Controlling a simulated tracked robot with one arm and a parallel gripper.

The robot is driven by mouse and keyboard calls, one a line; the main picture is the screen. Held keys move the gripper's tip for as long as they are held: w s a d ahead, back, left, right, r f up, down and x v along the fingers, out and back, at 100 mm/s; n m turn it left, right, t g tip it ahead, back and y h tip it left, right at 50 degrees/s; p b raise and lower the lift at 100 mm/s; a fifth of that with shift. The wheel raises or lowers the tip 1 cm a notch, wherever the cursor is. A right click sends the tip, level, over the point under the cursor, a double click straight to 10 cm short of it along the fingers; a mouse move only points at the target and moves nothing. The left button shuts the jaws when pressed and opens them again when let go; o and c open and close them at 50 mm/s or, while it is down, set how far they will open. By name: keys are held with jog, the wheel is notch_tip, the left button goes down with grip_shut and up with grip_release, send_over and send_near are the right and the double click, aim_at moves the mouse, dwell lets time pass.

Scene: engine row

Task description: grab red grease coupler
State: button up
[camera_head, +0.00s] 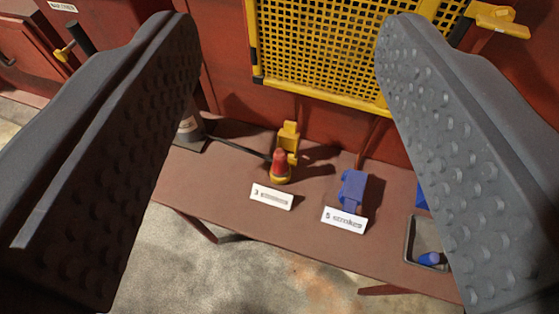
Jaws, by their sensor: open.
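The red grease coupler (280,163) is a small red piece with a yellowish base, standing on a brown bench (225,190) near the middle of the view. A yellow holder (289,138) stands right behind it, and a dark hose or rod runs to it from the left. A white label marked 3 (271,196) lies in front of it. My gripper (288,38) is open and empty, its two grey studded fingers wide apart on either side of the view. The coupler shows between the fingers, beyond them and apart from them.
A blue block (352,189) with a label marked 5 (345,220) stands to the right. A tray (411,243) at far right holds a blue piece (429,259). A yellow mesh guard (320,45) rises behind the bench. A dark cylinder (189,128) stands at left.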

aim_at(279, 165)
jog(key=w+a+f+b, duration=0.1)
jog(key=w+a+f, duration=0.1)
jog(key=w+f, duration=0.4)
jog(key=w+a+f, duration=0.1)
jog(key=w+f, duration=0.2)
jog(key=f, duration=0.5)
jog(key=w+d+f+m+g+h+b, duration=0.1)
jog(key=w+f, duration=0.1)
jog(key=f, duration=1.3)
jog(key=w+f+g+b, duration=0.1)
jog(key=w+f, duration=0.2)
jog(key=f, duration=1.2)
jog(key=x, duration=0.2)
jog(key=b+x, duration=0.1)
jog(key=x, duration=0.4)
jog(key=shift+s+d+f, duration=0.1)
jog(key=shift+d+f, duration=0.15)
jog(key=shift+d, duration=0.05)
jog(key=shift+w+b, duration=0.3)
jog(key=shift+w, duration=0.25)
jog(key=b+x, duration=0.1)
jog(key=x, duration=0.3)
jog(key=shift+s+f+b, duration=0.1)
jog(key=shift+f+b, duration=0.25)
jog(key=shift+b, duration=0.05)
jog(key=shift+w+f, duration=0.15)
jog(key=shift+w, duration=0.35)
grip_shut()
